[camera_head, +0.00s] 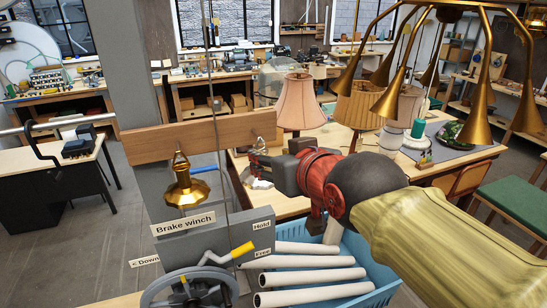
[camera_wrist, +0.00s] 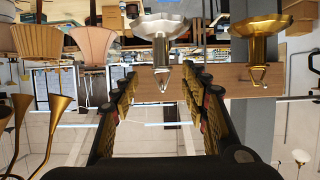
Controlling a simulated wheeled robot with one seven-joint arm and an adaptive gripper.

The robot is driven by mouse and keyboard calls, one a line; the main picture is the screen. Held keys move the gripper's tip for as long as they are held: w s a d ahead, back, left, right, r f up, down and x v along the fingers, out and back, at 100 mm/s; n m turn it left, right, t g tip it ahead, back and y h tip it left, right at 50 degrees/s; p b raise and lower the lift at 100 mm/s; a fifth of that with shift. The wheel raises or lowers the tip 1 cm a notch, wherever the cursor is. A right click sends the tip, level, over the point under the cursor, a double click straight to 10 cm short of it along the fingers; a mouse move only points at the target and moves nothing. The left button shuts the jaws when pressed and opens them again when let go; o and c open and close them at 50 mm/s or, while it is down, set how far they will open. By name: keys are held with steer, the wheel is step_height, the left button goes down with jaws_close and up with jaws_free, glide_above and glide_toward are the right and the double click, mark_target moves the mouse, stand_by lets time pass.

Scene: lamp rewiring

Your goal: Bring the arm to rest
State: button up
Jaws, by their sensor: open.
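My arm reaches in from the lower right of the head view, its sleeve yellowish and its wrist red. My gripper (camera_head: 262,166) is at the right end of the wooden rail (camera_head: 150,142). In the wrist view, which looks upside down, my open gripper (camera_wrist: 160,78) has its two dark fingers well apart. A silver lamp fitting (camera_wrist: 158,28) hangs from the rail between and beyond the fingertips, with nothing clamped. Whether a finger touches it I cannot tell. A brass lamp fitting (camera_head: 186,187) hangs from the rail to the left, also in the wrist view (camera_wrist: 258,30).
Below my arm is a blue crate (camera_head: 384,275) with several white tubes (camera_head: 310,276). The brake winch box (camera_head: 215,245), with a yellow-handled lever and crank wheel, stands front left. Brass lamp arms (camera_head: 395,95) hang at upper right, near a table with shaded lamps (camera_head: 302,100).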

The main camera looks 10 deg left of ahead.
stand_by(0.3)
steer(key=s+d+f+m+g+h+b, duration=0.2)
steer(key=s+d+f+b, duration=0.4)
steer(key=f, duration=1)
steer(key=s+d+f+m+g+h+b, duration=0.1)
steer(key=s+d+f+m+h+b, duration=0.1)
steer(key=s+d+f+b, duration=0.4)
steer(key=s+d+f+m+g+h+b, duration=0.2)
steer(key=s+d+f+b, duration=0.4)
steer(key=d+f+b, duration=0.7)
steer(key=d+f+h, duration=0.1)
steer(key=d+f, duration=0.3)
steer(key=f, duration=0.9)
steer(key=shift+s+f+m+g, duration=0.15)
steer(key=shift+s+m+g, duration=0.05)
steer(key=shift+m+g, duration=0.1)
